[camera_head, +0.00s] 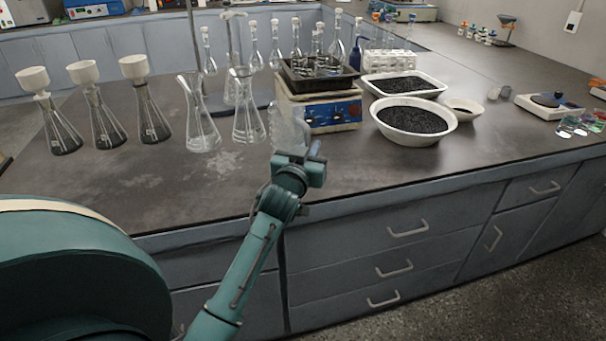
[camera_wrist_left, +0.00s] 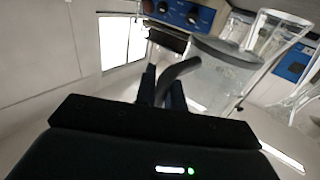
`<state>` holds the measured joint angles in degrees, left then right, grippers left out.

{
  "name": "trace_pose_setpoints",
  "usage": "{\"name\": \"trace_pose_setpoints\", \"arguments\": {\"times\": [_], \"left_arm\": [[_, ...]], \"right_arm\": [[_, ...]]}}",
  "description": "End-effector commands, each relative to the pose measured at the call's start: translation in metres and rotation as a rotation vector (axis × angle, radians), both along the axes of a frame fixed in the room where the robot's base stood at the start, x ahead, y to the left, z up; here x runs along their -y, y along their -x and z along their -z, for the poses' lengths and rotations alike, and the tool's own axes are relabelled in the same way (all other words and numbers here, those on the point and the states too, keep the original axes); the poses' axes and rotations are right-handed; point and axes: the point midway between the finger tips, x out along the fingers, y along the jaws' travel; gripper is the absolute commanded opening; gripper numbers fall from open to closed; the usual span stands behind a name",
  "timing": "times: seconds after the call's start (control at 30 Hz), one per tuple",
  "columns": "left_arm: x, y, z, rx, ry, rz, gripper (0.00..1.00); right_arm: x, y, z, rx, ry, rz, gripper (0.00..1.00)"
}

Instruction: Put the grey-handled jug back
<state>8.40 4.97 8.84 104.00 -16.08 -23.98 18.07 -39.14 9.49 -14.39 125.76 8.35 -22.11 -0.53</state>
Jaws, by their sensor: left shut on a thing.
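The grey-handled jug (camera_head: 287,128) is a clear vessel near the front of the dark bench, left of the shaker. In the left wrist view its grey handle (camera_wrist_left: 180,76) curves between my gripper's fingers, and its clear body (camera_wrist_left: 212,90) is to the right. My left gripper (camera_head: 301,158) is shut on the handle, and its fingers also show in the left wrist view (camera_wrist_left: 161,86). The jug's base is partly hidden by my gripper in the head view, so I cannot tell whether it touches the bench. My right gripper is not in view.
The blue-fronted shaker (camera_head: 333,113) stands just right of the jug. Clear flasks (camera_head: 203,128) stand close on its left, with funnel-topped flasks (camera_head: 104,122) further left. A white bowl (camera_head: 414,122) of black grains is to the right. The bench front right of my gripper is clear.

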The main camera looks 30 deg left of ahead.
Motion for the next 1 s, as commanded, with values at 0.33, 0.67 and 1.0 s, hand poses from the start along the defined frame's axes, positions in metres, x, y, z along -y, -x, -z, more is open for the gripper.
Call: {"name": "trace_pose_setpoints", "arguments": {"times": [0.33, 0.67, 1.0], "left_arm": [[0.001, 0.000, 0.035, 0.004, -0.001, 0.002, 0.00], [0.001, 0.000, 0.061, 0.006, -0.002, 0.003, 0.00], [0.001, 0.000, 0.065, 0.002, 0.000, 0.003, 0.19]], "right_arm": [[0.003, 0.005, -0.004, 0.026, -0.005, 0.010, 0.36], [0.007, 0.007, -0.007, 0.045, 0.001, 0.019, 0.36], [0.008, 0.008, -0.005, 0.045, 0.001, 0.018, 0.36]]}}
